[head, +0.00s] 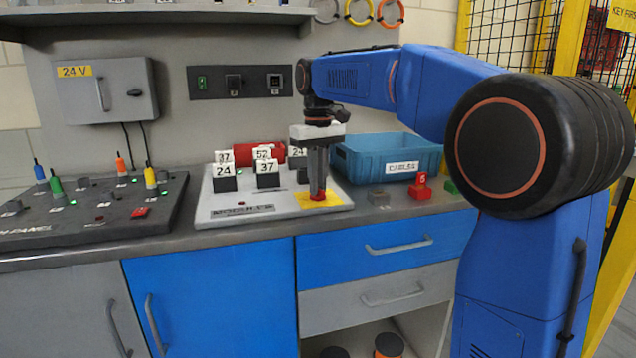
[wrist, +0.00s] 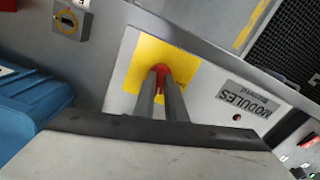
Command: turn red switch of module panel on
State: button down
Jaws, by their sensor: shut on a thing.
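The module panel (head: 283,204) is a white, slightly sloped board on the counter, with a label reading MODULES in the wrist view. The red switch (head: 318,197) sits on a yellow plate (head: 333,203) at its front right corner. In the wrist view the red switch (wrist: 161,69) shows between and beyond the fingertips. My gripper (head: 317,188) points down and is shut on the red switch. The fingers hide part of it, so I cannot tell its turned position. A small dark red spot (wrist: 236,117) shows on the panel near the label.
A blue bin (head: 392,160) is behind right. A dark switch panel (head: 85,215) fills the counter's left.

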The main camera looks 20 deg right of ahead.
jog(key=shift+m, duration=1.5)
jog(key=c, duration=1.8)
grip_release()
jog(key=shift+r, duration=0.15)
notch_tip(320, 180, up, 17)
